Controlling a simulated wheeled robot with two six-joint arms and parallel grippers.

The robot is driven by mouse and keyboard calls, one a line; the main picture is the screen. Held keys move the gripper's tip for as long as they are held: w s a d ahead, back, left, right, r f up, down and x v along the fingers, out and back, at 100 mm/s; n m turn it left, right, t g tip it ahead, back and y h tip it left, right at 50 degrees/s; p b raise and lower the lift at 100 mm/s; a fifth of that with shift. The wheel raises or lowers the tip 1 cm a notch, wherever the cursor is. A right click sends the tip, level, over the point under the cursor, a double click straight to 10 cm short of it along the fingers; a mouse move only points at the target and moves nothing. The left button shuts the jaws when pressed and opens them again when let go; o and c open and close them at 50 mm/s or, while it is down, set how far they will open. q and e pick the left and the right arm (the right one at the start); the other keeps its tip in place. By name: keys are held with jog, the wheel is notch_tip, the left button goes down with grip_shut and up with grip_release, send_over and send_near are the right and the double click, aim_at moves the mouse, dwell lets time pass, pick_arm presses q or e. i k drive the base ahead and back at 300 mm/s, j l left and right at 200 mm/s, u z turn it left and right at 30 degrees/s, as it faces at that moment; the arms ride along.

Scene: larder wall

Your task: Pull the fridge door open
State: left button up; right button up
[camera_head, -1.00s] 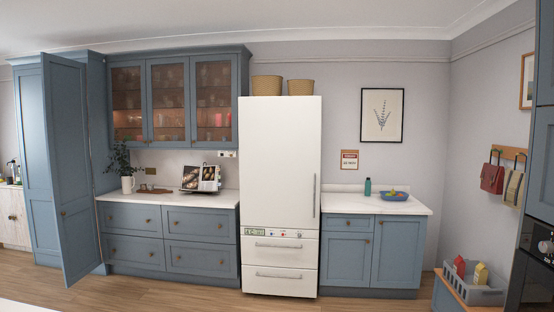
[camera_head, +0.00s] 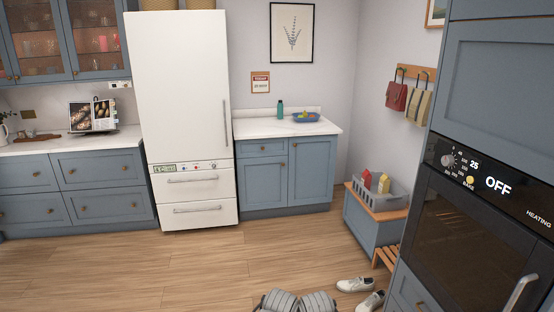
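The white fridge (camera_head: 178,80) stands against the back wall, left of the middle in the head view. Its tall upper door is shut, with a vertical bar handle (camera_head: 226,123) on its right edge. Below the door is a strip with a small display and knobs (camera_head: 185,167). Under that are two shut drawers with horizontal handles (camera_head: 192,179). Neither of my grippers is in view, and nothing touches the fridge.
Blue cabinets flank the fridge, the right one (camera_head: 262,178) carrying a blue bowl (camera_head: 306,117) and green bottle (camera_head: 280,109). An oven (camera_head: 465,230) is close at right. White shoes (camera_head: 355,285) and unclear grey ribbed shapes are at the bottom edge. The wooden floor (camera_head: 150,270) before the fridge is clear.

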aim_at(178, 59)
jog(key=i+j+u, duration=0.25)
jog(key=i, duration=0.65)
jog(key=i+u, duration=0.3)
jog(key=i, duration=0.6)
jog(key=i+z, duration=0.1)
jog(key=i, duration=0.5)
jog(key=i+j+z, duration=0.1)
jog(key=i, duration=0.5)
jog(key=i+j+z, duration=0.1)
jog(key=i, duration=0.55)
jog(key=j, duration=0.1)
